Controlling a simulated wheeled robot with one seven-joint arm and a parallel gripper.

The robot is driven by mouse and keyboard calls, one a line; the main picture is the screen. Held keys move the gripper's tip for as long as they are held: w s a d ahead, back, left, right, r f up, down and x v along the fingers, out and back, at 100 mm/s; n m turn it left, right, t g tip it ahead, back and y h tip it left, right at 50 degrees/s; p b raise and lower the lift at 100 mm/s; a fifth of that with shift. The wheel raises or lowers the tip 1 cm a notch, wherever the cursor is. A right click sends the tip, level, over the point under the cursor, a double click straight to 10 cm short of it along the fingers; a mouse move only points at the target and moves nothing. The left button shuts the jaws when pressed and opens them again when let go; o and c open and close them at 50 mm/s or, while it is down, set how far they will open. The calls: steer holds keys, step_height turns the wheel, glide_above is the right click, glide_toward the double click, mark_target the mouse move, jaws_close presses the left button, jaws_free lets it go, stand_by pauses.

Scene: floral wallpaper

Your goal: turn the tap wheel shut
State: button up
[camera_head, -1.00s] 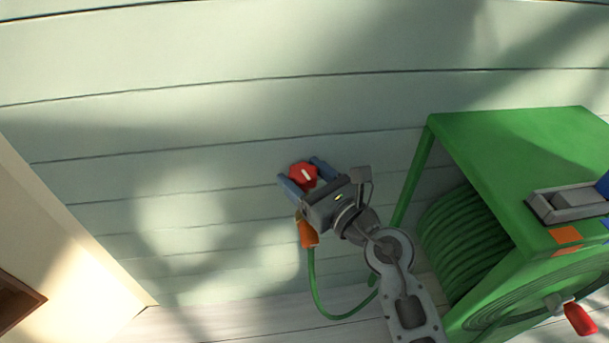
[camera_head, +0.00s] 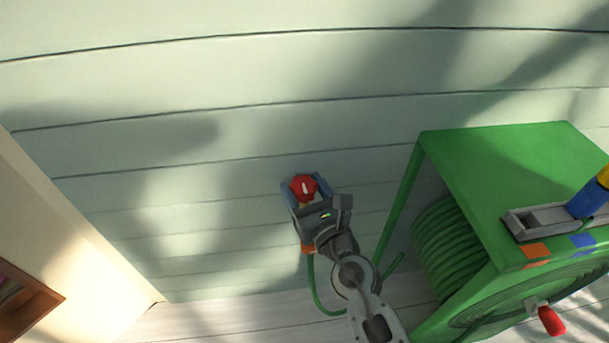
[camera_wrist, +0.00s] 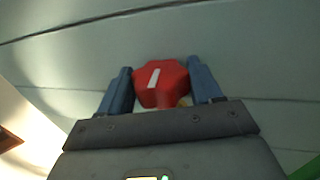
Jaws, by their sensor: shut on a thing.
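The red tap wheel (camera_head: 304,187) is on the pale green plank wall, with a white mark on its face. In the wrist view the wheel (camera_wrist: 161,84) sits between the two blue fingers, and its white mark stands nearly upright with a slight tilt. My gripper (camera_head: 304,188) is shut on the wheel, with one finger on each side; it also shows in the wrist view (camera_wrist: 160,88). The tap's body is mostly hidden behind my gripper. An orange hose fitting (camera_head: 308,249) shows just below it, with a green hose (camera_head: 315,290) hanging down.
A green hose reel cabinet (camera_head: 500,165) stands at the right, with a red crank knob (camera_head: 551,321) and a grey tray (camera_head: 535,223) holding a blue and yellow thing (camera_head: 588,198). A cream panel (camera_head: 75,235) is at the left. The wall above the tap is clear.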

mark_target(307, 198)
steer(key=shift+a+r+m+t+h+p, duration=0.1)
steer(key=shift+r+m+t+h+p, duration=0.25)
steer(key=shift+m+h+p, duration=0.45)
steer(key=shift+f+h+p, duration=0.15)
steer(key=shift+h+p, duration=0.35)
steer(key=shift+p, duration=0.15)
steer(key=shift+f, duration=0.15)
steer(key=o, duration=0.7)
steer(key=shift+v, duration=4)
steer(key=shift+f, duration=0.15)
